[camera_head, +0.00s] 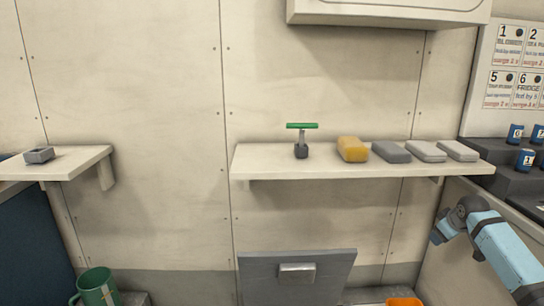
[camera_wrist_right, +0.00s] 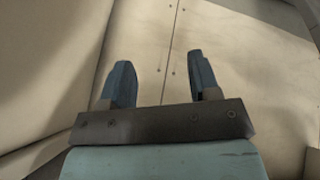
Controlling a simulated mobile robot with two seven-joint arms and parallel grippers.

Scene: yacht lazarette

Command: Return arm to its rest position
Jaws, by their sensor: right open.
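My right arm (camera_head: 498,245), light blue with grey joints, comes in at the lower right of the head view. Its far end is below the right end of the wall shelf, apart from it. In the right wrist view my right gripper (camera_wrist_right: 161,74) is open, with two dark blue fingers spread apart and nothing between them. Behind the fingers are pale wall panels with a seam and small fasteners. My left gripper is not in either view.
The wall shelf (camera_head: 300,172) holds a green-handled tool (camera_head: 302,140), a yellow block (camera_head: 352,149) and several grey blocks. Blue cans (camera_head: 525,160) stand on dark steps at right. A left shelf (camera_head: 75,163) holds a small grey part (camera_head: 39,155).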

